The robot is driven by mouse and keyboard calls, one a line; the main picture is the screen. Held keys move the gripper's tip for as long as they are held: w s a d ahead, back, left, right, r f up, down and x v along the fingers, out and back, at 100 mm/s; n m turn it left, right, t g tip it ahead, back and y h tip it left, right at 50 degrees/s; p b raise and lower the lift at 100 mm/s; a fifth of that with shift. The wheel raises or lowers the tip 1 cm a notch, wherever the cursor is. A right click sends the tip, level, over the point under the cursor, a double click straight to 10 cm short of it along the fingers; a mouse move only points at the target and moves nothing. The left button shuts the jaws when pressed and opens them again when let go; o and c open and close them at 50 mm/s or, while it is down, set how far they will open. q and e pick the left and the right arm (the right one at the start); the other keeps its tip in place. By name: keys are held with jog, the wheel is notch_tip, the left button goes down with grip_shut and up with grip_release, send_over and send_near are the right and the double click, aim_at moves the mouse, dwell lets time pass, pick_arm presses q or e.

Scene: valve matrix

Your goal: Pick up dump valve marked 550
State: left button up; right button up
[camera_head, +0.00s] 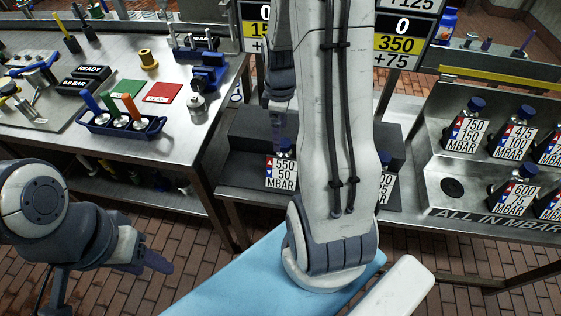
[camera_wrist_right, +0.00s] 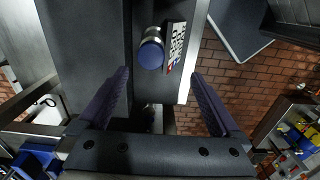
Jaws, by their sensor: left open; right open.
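The dump valve marked 550 (camera_head: 282,172) stands on the dark grey stepped stand, its white plate reading 550, 50 MBAR, with a blue cap on top. In the right wrist view its blue cap (camera_wrist_right: 151,53) and tilted plate (camera_wrist_right: 175,46) show from above, just beyond the fingertips. My right gripper (camera_wrist_right: 159,74) is open and empty, its fingers apart on either side below the cap. In the head view the right gripper (camera_head: 279,128) points down just above the valve, partly hidden by my arm. My left gripper (camera_head: 150,262) is at lower left, away from the valve, and open.
Another plated valve (camera_head: 386,186) stands on the same stand (camera_head: 235,170), partly behind my arm. The rack (camera_head: 450,212) at right holds several plated valves. The left bench (camera_head: 60,140) carries a blue tray (camera_head: 122,124), a red plate (camera_head: 164,93) and a green plate (camera_head: 127,87).

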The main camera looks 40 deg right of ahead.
send_over(284, 154)
notch_tip(284, 154, down, 5)
jog(key=shift+w+d+r, duration=0.1)
jog(key=shift+w+r, duration=0.05)
jog(key=shift+f+p, duration=0.5)
jog(key=shift+f, duration=2.55)
jog(key=shift+r, duration=0.1)
grip_shut()
